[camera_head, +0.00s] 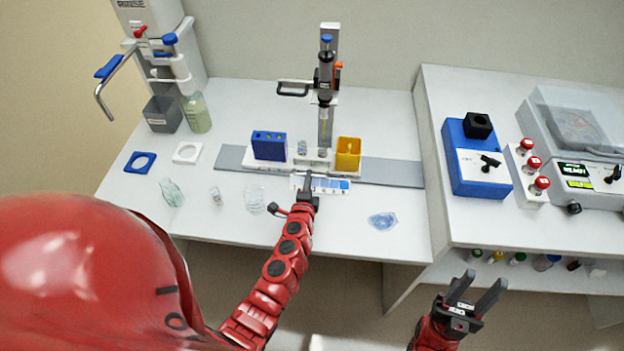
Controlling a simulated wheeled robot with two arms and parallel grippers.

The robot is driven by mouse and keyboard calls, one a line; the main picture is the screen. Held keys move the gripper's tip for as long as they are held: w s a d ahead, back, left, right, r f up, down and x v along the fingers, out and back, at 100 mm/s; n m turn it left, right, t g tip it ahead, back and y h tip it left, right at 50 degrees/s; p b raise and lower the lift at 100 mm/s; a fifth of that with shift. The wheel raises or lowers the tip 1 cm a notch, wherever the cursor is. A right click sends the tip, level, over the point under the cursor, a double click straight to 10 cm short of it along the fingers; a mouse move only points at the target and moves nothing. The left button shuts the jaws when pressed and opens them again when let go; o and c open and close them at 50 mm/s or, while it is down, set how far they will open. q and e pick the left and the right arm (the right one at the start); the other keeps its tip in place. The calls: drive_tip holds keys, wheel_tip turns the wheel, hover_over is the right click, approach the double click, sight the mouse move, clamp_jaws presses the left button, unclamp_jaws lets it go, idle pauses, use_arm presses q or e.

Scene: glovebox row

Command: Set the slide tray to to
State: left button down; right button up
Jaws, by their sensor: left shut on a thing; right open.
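The slide tray (288,165) is a white carriage on a long grey rail (390,172) across the back of the table. It carries a blue block (269,146), a yellow box (348,153) and small clear vessels between them. A pipette-like column (325,85) stands behind, its tip above the tray. My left gripper (308,187) is at the tray's front edge, shut on what looks like its handle, which is mostly hidden. A strip with white and blue fields (335,185) lies just in front. My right gripper (476,288) is open and empty, in front of the right-hand bench.
A clear blue-tinted dish (382,221) lies front right. A lever stand (165,50) is at back left. The right bench (480,222) holds a blue device (477,160) and other equipment.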

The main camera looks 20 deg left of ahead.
use_arm(q)
drive_tip(key=c, duration=0.9)
unclamp_jaws()
drive_tip(key=b+v, duration=0.1)
drive_tip(key=v, duration=0.7)
drive_tip(key=b+v, duration=0.2)
drive_tip(key=v, duration=0.6)
drive_tip(key=shift+s+d+f, duration=0.1)
drive_tip(key=shift+d+f, duration=0.1)
drive_tip(key=shift+d, duration=0.05)
drive_tip(key=shift+s+r+b, duration=0.2)
drive_tip(key=shift+s+b, duration=0.1)
drive_tip(key=shift+s, duration=0.2)
drive_tip(key=shift+r, duration=0.1)
